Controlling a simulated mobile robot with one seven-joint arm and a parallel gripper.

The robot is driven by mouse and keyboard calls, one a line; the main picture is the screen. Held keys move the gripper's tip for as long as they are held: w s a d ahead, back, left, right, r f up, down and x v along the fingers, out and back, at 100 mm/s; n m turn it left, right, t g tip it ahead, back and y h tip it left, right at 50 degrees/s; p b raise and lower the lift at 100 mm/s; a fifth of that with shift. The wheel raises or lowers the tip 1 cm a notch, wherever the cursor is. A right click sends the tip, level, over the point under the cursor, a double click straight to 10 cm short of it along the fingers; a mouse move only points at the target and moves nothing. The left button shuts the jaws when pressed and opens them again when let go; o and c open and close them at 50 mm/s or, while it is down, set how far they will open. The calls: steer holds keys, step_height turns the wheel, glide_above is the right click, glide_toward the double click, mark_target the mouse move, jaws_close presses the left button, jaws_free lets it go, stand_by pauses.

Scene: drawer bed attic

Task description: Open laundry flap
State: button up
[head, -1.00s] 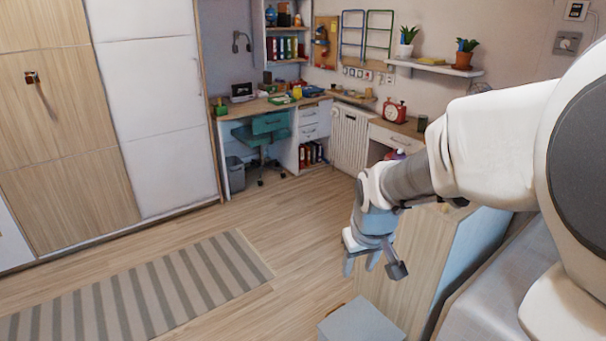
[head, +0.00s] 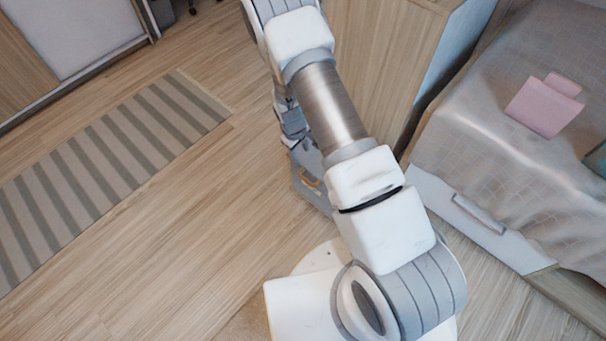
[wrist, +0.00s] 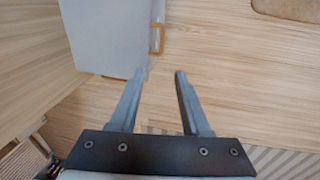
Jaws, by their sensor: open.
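The grey laundry box stands on the floor beside the wooden cabinet. I cannot tell the flap's seam from the top. My gripper (wrist: 161,74) is open and empty, with its left fingertip near the box's lower right corner. In the head view my gripper is largely hidden by my arm.
The wooden cabinet (head: 372,60) stands close behind the box. The bed (head: 490,140) with a pink item (head: 545,104) and a drawer front (head: 478,212) is on the right. A striped rug (head: 110,160) lies on the left; the wood floor between is clear.

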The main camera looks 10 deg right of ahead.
glide_toward(307, 180)
steer(key=f+b, duration=0.4)
steer(key=f, duration=0.1)
steer(key=w+f+b, duration=0.1)
steer(key=f+b, duration=0.1)
steer(key=f, duration=0.1)
steer(key=shift+d+b, duration=0.4)
jaws_close()
steer(key=shift+r, duration=0.1)
stand_by(1.0)
